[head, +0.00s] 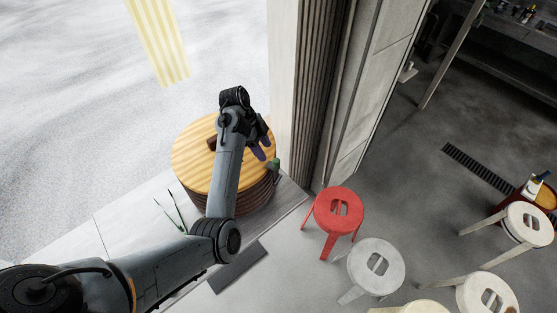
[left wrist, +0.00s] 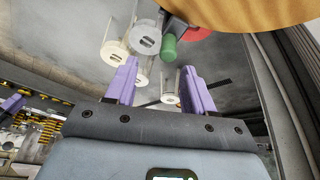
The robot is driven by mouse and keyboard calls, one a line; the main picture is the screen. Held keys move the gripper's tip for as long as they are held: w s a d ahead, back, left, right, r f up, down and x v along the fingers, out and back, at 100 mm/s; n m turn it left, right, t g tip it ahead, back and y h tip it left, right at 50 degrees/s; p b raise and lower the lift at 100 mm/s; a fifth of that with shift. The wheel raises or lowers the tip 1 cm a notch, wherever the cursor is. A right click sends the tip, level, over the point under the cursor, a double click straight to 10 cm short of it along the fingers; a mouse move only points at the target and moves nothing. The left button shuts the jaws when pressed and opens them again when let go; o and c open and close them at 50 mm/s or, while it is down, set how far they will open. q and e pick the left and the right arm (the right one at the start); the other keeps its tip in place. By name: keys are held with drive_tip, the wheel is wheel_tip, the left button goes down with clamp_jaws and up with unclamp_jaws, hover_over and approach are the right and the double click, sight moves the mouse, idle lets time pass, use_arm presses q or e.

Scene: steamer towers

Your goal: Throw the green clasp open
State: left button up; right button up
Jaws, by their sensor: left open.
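The steamer tower has a round wooden lid (head: 193,168) on dark stacked sides and stands on a pale ledge in the head view. The green clasp (head: 273,165) is at its right side; it shows in the left wrist view as a green cylinder (left wrist: 169,48). My left gripper (head: 263,148) has purple fingers and is just above the clasp at the lid's right edge. In the left wrist view its fingers (left wrist: 160,68) are apart and empty, with the clasp beyond the tips. My forearm hides part of the lid. My right gripper is not in view.
A ribbed wall post (head: 300,90) rises close behind the tower. A red stool (head: 338,210) and a grey stool (head: 376,265) stand on the floor to the right, with several white stools further right. A dark slab (head: 238,268) lies in front of the ledge.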

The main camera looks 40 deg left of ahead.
sight(276, 161)
use_arm(q)
drive_tip(key=x, duration=0.3)
drive_tip(key=w+p+x, duration=0.1)
drive_tip(key=x, duration=0.2)
drive_tip(key=p+x, duration=0.1)
drive_tip(key=x, duration=0.2)
drive_tip(key=shift+w+d, duration=0.15)
drive_tip(key=shift+w, duration=0.25)
clamp_jaws()
